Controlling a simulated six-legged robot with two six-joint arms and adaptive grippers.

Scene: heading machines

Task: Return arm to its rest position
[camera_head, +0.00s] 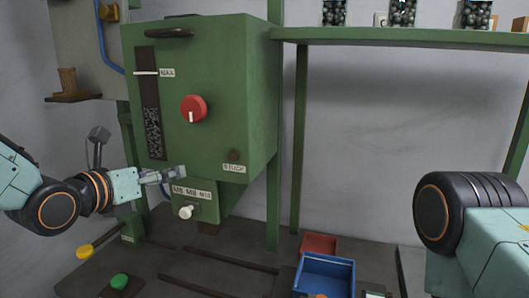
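My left arm comes in from the left, and its gripper (176,174) is in front of the lower left part of the green machine (232,95). The gripper points right, just above the machine's "M6 M8 M10" label. Its fingers are small and seen from the side, so I cannot tell whether they are open or shut, or whether they touch the machine. No held object shows. My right arm shows at the right edge as a large dark joint and a pale green link. Its gripper is out of view.
The machine carries a red knob (193,109) and a white knob (186,212). A yellow button (84,252) and a green button (119,282) are low on the left. A blue bin (325,275) and red bin (319,244) stand below centre. A green shelf (400,37) holds jars.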

